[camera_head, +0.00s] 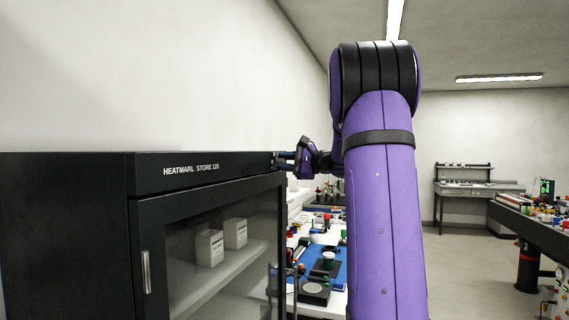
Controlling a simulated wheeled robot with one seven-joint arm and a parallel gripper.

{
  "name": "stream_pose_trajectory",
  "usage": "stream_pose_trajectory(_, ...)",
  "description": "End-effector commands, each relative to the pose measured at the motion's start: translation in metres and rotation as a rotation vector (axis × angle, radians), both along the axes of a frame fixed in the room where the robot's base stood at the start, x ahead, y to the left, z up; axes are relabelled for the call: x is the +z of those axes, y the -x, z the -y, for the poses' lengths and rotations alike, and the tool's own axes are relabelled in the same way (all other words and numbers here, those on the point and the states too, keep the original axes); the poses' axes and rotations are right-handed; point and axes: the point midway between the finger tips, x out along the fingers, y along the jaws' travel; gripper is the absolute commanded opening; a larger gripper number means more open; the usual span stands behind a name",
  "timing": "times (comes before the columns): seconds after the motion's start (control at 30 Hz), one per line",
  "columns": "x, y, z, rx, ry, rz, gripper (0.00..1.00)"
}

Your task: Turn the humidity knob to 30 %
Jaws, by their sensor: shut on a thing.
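The black cabinet (66,235) labelled "HEATMARL STORE 120" stands at the left, its glass door closed. My gripper (279,160) is at the right end of the cabinet's top front strip, reaching it from the right. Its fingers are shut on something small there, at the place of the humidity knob. The knob itself and its scale cannot be made out, so its setting cannot be read. My purple arm stands in front, just right of the gripper.
Two white boxes (209,248) stand on a shelf behind the glass. A door handle (146,272) is on the door's left side. A bench with a blue mat (333,262) and several small items lies behind, between cabinet and arm. Another crowded bench is at the far right.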

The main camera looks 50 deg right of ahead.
Motion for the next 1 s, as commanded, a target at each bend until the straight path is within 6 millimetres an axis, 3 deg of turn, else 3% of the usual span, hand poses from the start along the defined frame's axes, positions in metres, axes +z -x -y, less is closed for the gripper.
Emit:
stream_pose_trajectory(0.33,-0.0011,0.0,-0.0003,0.001,0.129,0.053,0.01)
stream_pose_trajectory(0.87,-0.0014,0.0003,-0.0001,0.001,0.152,0.061,0.01)
stream_pose_trajectory(0.9,-0.0014,0.0002,-0.0002,0.001,0.152,0.061,0.27)
stream_pose_trajectory(1.0,-0.0013,0.0002,-0.0001,0.001,0.151,0.061,0.5)
